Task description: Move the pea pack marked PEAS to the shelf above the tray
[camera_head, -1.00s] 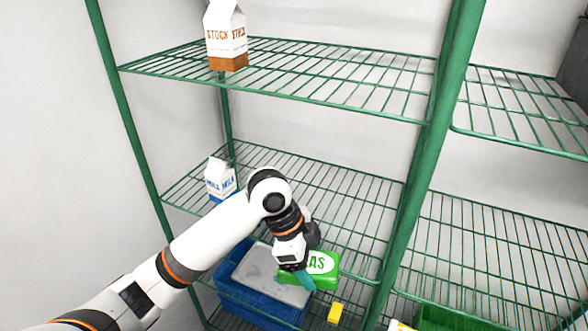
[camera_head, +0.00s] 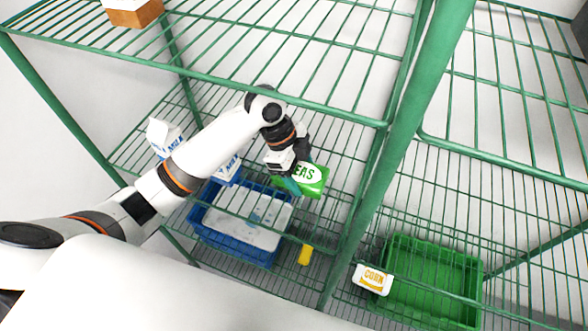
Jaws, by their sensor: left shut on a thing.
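The green pea pack (camera_head: 313,183) has a white label, of which "EAS" shows. My left gripper (camera_head: 290,180) is shut on the pack's left end, and its fingers hide part of the label. The pack is held over the right rear corner of a blue tray (camera_head: 236,259) with a grey-white inside. The tray stands low on the green wire rack. A wire shelf (camera_head: 216,104) is at the middle level above the tray. My right gripper is not in view.
Milk cartons (camera_head: 165,137) stand at the left of the middle shelf. A yellow item (camera_head: 304,254) lies right of the tray. A green crate (camera_head: 440,318) and a CORN pack (camera_head: 373,279) are at lower right. A thick green post (camera_head: 395,155) and upper shelf (camera_head: 270,82) flank my arm.

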